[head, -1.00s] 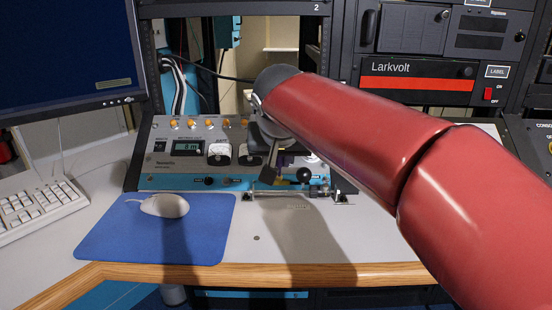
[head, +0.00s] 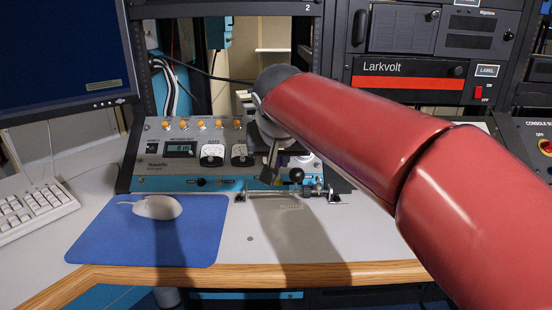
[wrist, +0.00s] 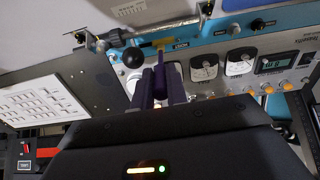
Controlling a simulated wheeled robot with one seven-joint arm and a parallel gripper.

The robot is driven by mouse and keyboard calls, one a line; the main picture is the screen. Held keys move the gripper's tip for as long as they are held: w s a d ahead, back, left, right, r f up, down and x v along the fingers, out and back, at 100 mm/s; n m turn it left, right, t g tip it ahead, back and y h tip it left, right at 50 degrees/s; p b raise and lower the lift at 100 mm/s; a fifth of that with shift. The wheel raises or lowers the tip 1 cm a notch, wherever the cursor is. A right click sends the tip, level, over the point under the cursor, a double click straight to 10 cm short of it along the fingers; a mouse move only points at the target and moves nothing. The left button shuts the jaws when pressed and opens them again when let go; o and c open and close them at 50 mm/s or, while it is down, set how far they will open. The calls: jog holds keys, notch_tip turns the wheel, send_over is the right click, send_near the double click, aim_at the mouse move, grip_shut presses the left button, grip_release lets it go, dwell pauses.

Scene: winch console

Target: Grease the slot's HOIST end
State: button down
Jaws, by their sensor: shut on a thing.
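A black ball knob (wrist: 132,57) stands just left of the fingers in the wrist view. The knob (head: 297,174) shows just right of the gripper in the head view. I cannot tell whether the purple thing touches the panel.
A metal rod on brackets (head: 336,198) runs along the console's front edge. A blue mat (head: 100,240) with a white mouse (head: 158,206) lies to the left, beside a keyboard (head: 35,210). The desk (head: 240,240) in front of the console is clear. Rack units (head: 420,75) stand behind.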

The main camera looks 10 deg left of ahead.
jog(key=shift+w+d, duration=0.1)
jog(key=shift+d, duration=0.3)
jog(key=shift+d, duration=0.25)
jog(key=shift+a, duration=0.2)
jog(key=shift+a, duration=0.3)
dwell(0.4)
jog(key=shift+a, duration=0.45)
